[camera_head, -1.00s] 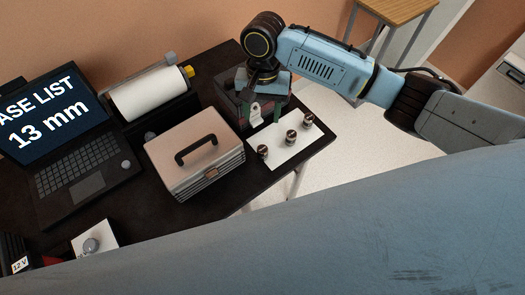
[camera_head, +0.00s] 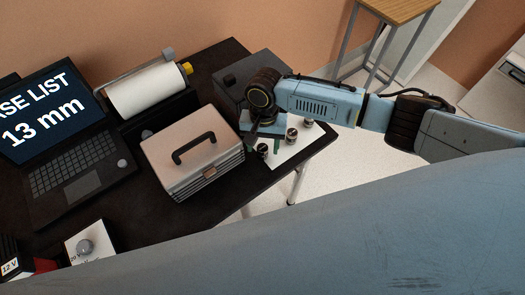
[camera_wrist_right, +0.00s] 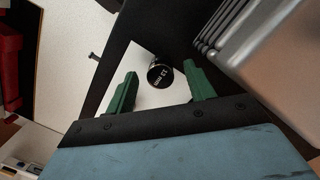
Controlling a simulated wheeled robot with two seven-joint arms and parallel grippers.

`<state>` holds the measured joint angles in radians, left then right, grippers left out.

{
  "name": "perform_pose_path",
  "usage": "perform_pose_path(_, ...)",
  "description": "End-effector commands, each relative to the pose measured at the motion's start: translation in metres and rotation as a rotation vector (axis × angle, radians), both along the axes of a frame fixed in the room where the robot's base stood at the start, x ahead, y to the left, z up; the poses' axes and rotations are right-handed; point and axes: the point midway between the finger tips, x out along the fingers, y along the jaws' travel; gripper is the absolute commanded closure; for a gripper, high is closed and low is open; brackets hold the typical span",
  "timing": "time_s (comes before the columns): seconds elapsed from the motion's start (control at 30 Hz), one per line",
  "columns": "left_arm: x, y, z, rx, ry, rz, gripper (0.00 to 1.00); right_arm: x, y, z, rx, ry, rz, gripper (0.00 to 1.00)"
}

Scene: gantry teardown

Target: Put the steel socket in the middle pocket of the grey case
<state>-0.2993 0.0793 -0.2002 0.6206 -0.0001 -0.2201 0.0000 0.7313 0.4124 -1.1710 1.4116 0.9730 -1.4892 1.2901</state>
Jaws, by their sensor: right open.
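Several dark and steel-coloured sockets stand on a white sheet (camera_head: 284,160) at the table's right end. The nearest socket (camera_head: 262,151) is under my right gripper (camera_head: 263,143), beside the case; two others (camera_head: 292,135) (camera_head: 308,123) stand behind it. In the right wrist view the open green fingers (camera_wrist_right: 160,72) are either side of one socket (camera_wrist_right: 160,78), not closed on it; its marking is hard to read. The grey case (camera_head: 186,148) is shut, with a black handle and front latch, so its pockets are hidden. My left gripper is out of view.
A laptop (camera_head: 75,165) reading "13 mm" stands at the left. A paper roll (camera_head: 147,93) and a dark box (camera_head: 235,88) are behind the case. The case's ribbed side (camera_wrist_right: 215,45) is close to my right gripper. A white card with a knob (camera_head: 85,247) lies front left.

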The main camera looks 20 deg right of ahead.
Motion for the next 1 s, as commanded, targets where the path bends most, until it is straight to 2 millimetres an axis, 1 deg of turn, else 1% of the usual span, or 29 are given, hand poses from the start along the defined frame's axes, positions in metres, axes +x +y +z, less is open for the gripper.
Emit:
perform_pose_path(0.2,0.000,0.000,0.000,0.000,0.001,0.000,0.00,0.000,0.000,-0.001,0.000,0.000,0.001,0.46)
perform_pose_path(0.23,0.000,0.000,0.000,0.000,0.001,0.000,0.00,0.000,0.000,-0.001,0.000,0.000,0.001,0.48)
perform_pose_path(0.6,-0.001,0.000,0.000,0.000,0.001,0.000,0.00,0.000,0.000,-0.001,0.000,0.000,0.001,0.96)
perform_pose_path(0.63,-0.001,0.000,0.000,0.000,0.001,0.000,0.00,0.000,0.001,-0.001,0.001,0.000,0.001,0.97)
perform_pose_path(0.67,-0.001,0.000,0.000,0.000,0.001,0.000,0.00,0.000,0.001,-0.001,0.001,0.000,0.001,1.00)
perform_pose_path(0.87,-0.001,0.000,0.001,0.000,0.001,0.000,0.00,0.000,0.001,0.002,0.001,0.000,0.001,1.00)
perform_pose_path(0.97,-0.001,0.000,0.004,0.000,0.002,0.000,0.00,0.000,0.001,0.013,0.003,-0.002,0.002,1.00)
perform_pose_path(1.0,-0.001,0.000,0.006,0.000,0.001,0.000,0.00,0.000,0.001,0.020,0.003,-0.002,0.003,1.00)
